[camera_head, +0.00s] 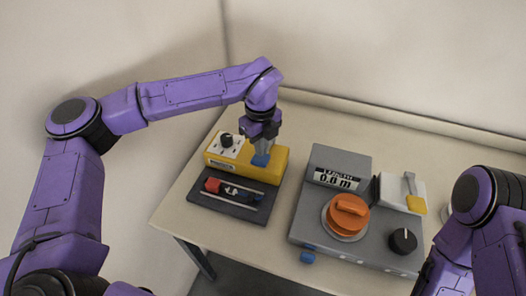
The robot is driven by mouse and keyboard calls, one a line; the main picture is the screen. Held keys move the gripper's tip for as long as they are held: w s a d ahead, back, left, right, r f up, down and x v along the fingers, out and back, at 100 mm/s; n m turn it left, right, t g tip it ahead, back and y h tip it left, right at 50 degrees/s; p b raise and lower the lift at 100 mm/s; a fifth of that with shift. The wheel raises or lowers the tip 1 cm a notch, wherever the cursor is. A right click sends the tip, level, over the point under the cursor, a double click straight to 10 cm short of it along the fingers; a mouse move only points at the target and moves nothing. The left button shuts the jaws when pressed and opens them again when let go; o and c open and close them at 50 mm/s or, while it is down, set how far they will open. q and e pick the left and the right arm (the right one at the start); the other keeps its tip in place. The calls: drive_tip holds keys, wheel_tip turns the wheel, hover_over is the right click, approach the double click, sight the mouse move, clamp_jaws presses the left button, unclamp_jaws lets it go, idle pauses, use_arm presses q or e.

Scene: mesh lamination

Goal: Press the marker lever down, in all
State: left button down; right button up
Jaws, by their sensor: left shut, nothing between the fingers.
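A lever with a yellow end (416,204) sits on a white block at the right of the grey machine (300,222). It is the only clear lever I see, but I cannot read a marker label on it.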

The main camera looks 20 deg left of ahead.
sight(261, 159)
use_arm(q)
drive_tip(key=shift+f+b, duration=2.05)
drive_tip(key=shift+f, duration=0.65)
drive_tip(key=shift+r+p, duration=3.3)
drive_tip(key=shift+r, duration=1.45)
drive_tip(key=shift+f, duration=0.1)
